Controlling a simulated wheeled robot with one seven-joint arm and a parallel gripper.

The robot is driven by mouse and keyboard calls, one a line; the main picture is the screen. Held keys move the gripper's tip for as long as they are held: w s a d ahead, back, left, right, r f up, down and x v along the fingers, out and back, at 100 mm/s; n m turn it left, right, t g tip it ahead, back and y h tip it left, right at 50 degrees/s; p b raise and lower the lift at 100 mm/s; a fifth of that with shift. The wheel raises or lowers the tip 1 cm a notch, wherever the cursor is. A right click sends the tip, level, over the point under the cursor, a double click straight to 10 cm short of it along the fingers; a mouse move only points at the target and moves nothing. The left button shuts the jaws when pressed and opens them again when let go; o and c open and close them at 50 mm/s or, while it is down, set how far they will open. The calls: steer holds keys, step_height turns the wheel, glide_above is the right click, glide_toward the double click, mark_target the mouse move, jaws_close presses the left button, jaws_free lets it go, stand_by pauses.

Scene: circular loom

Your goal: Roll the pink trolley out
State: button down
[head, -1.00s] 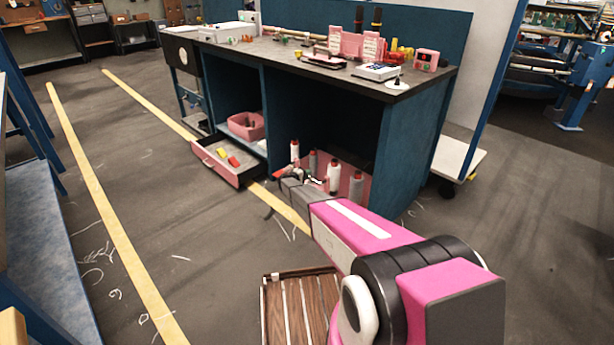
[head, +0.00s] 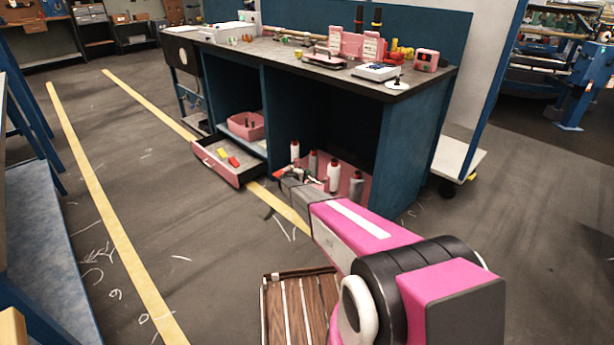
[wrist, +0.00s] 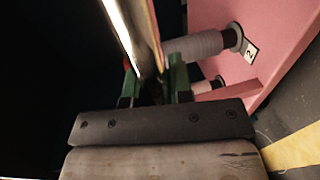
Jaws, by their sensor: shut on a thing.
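The pink trolley (wrist: 277,38) stands in the open bay under the workbench, with grey and white spools (head: 333,176) on it. In the wrist view it fills the upper right, with a spool (wrist: 195,46) and a small label with a 2. My gripper (wrist: 157,88) has green fingers shut on a pale, shiny bar (wrist: 128,36) at the trolley's near side. In the head view my gripper (head: 284,174) is at the bay's front left, small and partly hidden by my pink arm. The trolley's wheels are not visible.
An open drawer (head: 222,168) with yellow and red items sticks out left of the bay. The bench's blue side panel (head: 408,150) bounds the bay on the right. A slatted wooden pallet (head: 290,312) lies in front. Floor with a yellow line (head: 115,225) is clear at left.

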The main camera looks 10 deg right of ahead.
steer(key=shift+a, duration=0.1)
stand_by(0.3)
steer(key=f+v, duration=0.2)
steer(key=v, duration=0.8)
steer(key=f+v, duration=0.2)
steer(key=v, duration=0.8)
steer(key=shift+s+a, duration=0.55)
steer(key=shift+a, duration=0.05)
steer(key=c, duration=1)
jaws_free()
steer(key=shift+s+a, duration=0.1)
steer(key=shift+a, duration=0.05)
steer(key=v, duration=1)
steer(key=shift+s+a+r, duration=0.1)
steer(key=shift+s+a, duration=0.15)
